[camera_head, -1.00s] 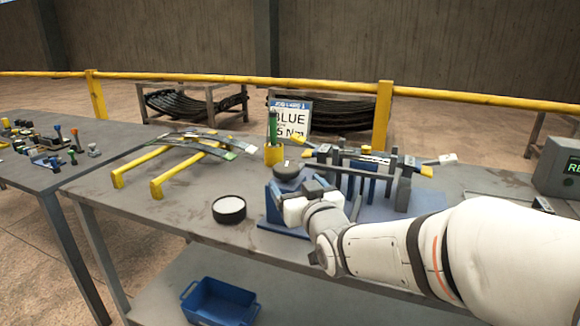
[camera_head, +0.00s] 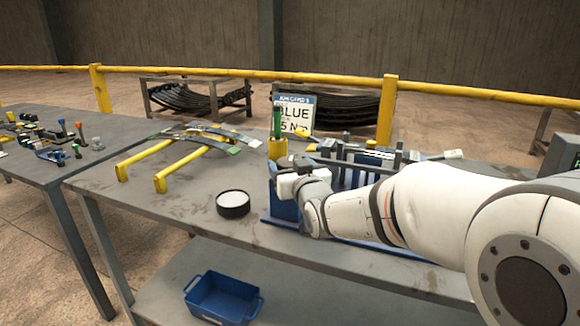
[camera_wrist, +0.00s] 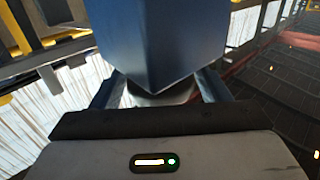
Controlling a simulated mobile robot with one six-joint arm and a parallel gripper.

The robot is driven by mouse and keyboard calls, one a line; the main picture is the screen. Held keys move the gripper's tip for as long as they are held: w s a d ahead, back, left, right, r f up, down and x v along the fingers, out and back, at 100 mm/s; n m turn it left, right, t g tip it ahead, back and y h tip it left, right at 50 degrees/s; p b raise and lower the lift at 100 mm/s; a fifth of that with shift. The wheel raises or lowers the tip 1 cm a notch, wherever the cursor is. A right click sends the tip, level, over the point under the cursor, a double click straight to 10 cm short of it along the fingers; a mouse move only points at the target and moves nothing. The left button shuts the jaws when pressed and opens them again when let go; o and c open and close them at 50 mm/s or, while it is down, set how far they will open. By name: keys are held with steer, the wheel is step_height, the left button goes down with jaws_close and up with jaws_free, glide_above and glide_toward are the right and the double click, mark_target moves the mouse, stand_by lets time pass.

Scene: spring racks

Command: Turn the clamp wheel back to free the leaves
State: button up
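My gripper (camera_head: 290,180) is at the left end of the blue clamp fixture (camera_head: 285,209) on the bench. In the wrist view its two fingers (camera_wrist: 162,88) stand apart on either side of a large blue block (camera_wrist: 165,40). A grey rounded part (camera_wrist: 160,97) shows below the block, between the fingers. Whether the fingers touch anything is unclear, since the block hides the tips. The clamp wheel cannot be made out clearly in the head view, behind my gripper. Leaves (camera_head: 373,154) lie across the fixture, with its dark uprights beside them.
A round black tub with a white top (camera_head: 233,204) stands left of the fixture. Yellow supports (camera_head: 150,160) carry more leaves. A green-topped tool sits in a yellow holder (camera_head: 277,149) behind my gripper. A blue bin (camera_head: 222,299) is on the lower shelf.

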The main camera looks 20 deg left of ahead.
steer(key=c, duration=0.7)
steer(key=shift+n+g+y, duration=0.4)
steer(key=shift+y, duration=0.1)
steer(key=shift+w+d+r+n+g+y+p, duration=0.1)
steer(key=shift+n+g+y+p, duration=0.5)
steer(key=shift+n+g+y, duration=0.25)
steer(key=n+g+y+p, duration=0.1)
steer(key=g+p, duration=0.1)
steer(key=n+g+y+p, duration=0.1)
steer(key=n+g+p, duration=0.1)
steer(key=shift+r+y, duration=0.2)
steer(key=shift+y, duration=0.15)
steer(key=n+g+y+p, duration=0.1)
steer(key=g+p, duration=0.1)
steer(key=n+g+p, duration=0.2)
steer(key=g, duration=0.1)
steer(key=shift+w+f+y, duration=0.1)
steer(key=shift+y, duration=0.3)
steer(key=shift+f+n+g+p, duration=0.15)
steer(key=shift+n+g+p, duration=1)
steer(key=shift+g, duration=0.3)
